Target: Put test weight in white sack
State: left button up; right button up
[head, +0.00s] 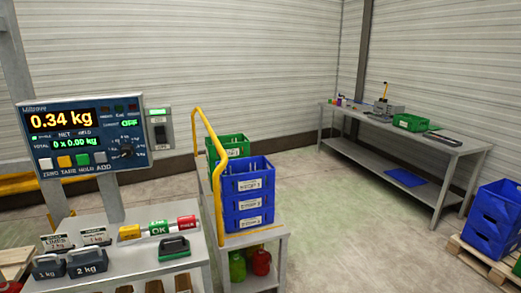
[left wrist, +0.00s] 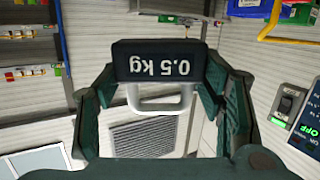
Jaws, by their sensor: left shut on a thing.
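The test weight (left wrist: 165,62) is a dark block labelled 0.5 kg with a light grey handle, and it shows upside down in the left wrist view. My left gripper (left wrist: 160,92) has its dark green fingers on both sides of it and is shut on it. The weight is held up, with a wall and a vent grille behind it. Neither gripper shows in the head view. No white sack can be made out in either view.
Two dark weights, marked 1 kg (head: 48,266) and 2 kg (head: 87,263), sit on the bench (head: 196,247) below the scale display (head: 82,132), which reads 0.34 kg. Blue crates (head: 249,200) stand on a cart beside it. Floor (head: 340,220) is clear toward the far table (head: 400,135).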

pick_arm(q)
jog(key=shift+s+d+r+m+g+h, duration=0.3)
jog(key=shift+s+d+r+m+h, duration=0.15)
jog(key=shift+d+m, duration=0.25)
jog(key=shift+c, duration=0.4)
jog(key=shift+s+d+f+m+g+h, duration=0.15)
jog(key=shift+s+d+m+g+h, duration=0.2)
jog(key=shift+s+d, duration=0.2)
jog(key=shift+s+d+f+m+g+h, duration=0.1)
jog(key=shift+s+d+m+g+h, duration=0.2)
jog(key=shift+s+d+g, duration=0.25)
jog(key=shift+w+d, duration=0.1)
